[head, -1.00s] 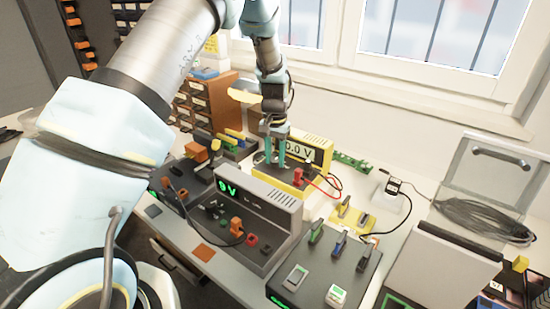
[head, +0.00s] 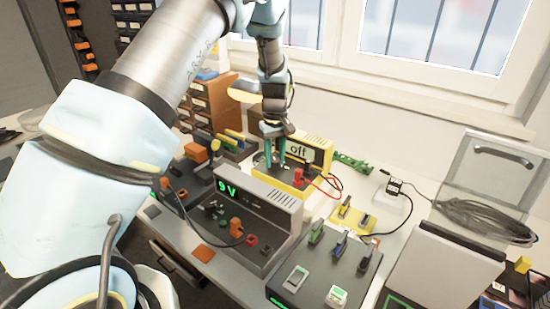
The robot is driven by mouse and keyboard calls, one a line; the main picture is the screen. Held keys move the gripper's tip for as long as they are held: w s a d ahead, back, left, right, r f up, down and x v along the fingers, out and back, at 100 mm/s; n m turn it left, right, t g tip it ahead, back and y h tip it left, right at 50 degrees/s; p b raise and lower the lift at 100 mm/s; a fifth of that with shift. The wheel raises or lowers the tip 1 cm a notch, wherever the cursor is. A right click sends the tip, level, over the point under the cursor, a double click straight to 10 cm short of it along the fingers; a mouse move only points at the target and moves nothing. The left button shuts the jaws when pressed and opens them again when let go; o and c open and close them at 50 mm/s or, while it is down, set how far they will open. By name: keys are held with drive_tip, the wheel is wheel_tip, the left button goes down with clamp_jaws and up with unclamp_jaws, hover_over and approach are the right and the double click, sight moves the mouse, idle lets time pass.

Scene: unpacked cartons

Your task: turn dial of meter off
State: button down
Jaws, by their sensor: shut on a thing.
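The yellow meter (head: 318,150) stands at the back middle of the bench, and its display (head: 299,150) reads "off". My gripper (head: 271,162) reaches down from above over the dark front panel of the meter, to the left of the display. Its teal fingers are shut on the dial, which is mostly hidden between the fingertips and behind the grey unit. A red plug (head: 298,176) sits in the meter's front, just right of the fingers, with a red lead running right.
A grey power supply (head: 262,205) showing "9 V" stands right in front of the meter. A dark box with switches (head: 325,270) is at the front right. A brown drawer cabinet (head: 205,100) stands behind to the left. A black cable coil (head: 485,215) lies at the right.

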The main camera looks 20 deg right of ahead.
sight(275, 160)
drive_tip(key=shift+n, duration=0.9)
drive_tip(key=shift+c, duration=2.3)
unclamp_jaws()
wheel_tip(275, 160, up, 11)
drive_tip(key=b, duration=0.2)
drive_tip(key=shift+b, duration=0.3)
drive_tip(key=shift+f, duration=0.1)
